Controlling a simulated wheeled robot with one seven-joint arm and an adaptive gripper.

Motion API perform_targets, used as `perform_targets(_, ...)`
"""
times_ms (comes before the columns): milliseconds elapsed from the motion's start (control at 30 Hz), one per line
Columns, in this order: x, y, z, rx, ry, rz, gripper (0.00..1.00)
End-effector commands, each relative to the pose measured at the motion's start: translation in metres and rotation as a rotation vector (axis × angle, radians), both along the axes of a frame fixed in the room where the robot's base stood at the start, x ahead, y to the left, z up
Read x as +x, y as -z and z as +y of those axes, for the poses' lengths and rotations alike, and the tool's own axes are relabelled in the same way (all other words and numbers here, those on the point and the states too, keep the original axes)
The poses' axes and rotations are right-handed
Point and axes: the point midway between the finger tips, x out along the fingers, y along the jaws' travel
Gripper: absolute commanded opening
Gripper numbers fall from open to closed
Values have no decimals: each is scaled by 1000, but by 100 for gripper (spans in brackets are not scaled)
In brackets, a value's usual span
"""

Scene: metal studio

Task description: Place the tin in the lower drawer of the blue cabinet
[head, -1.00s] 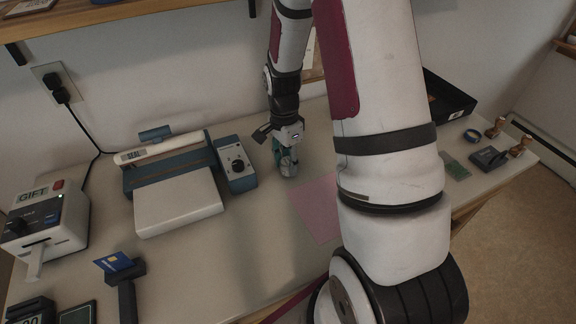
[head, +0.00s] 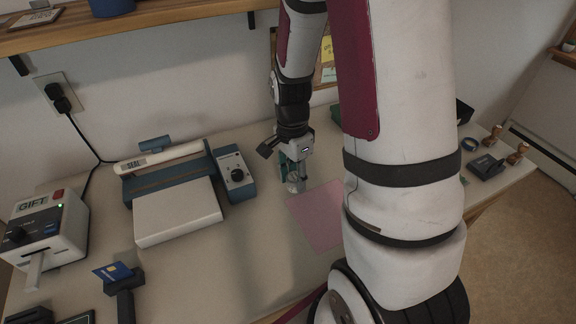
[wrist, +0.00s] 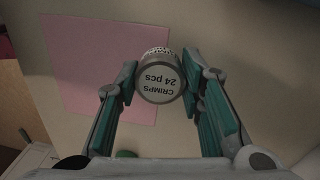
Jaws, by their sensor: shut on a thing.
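The tin (wrist: 160,86) is a small round can with a white lid that reads "CRIMPS 24 pcs", upside down in the wrist view. My gripper (wrist: 160,84) is shut on it, with one teal-padded finger on each side. In the head view my gripper (head: 294,178) points down over the worktable by the pink mat. The tin is largely hidden there, and I cannot tell whether it touches the table. No blue cabinet or drawer is recognisable in either view.
The pink mat (head: 322,222) lies right beside my gripper. A blue-and-white sealer (head: 178,212) stands to the left, with a gift card machine (head: 48,238) and a card stand (head: 122,282) beyond. Stamps (head: 492,136) stand at the far right. The table between sealer and mat is clear.

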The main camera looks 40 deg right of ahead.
Motion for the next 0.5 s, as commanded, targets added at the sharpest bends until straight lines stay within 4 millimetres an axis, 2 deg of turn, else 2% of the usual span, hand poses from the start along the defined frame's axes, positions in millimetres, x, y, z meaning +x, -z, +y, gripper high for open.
perform_targets(100, -28, -3, 9, 0, 0, 0, 2)
perform_targets(300, -68, -7, 21, 0, 0, 0, 2)
perform_targets(500, -82, -10, 24, 2, 0, 3, 2)
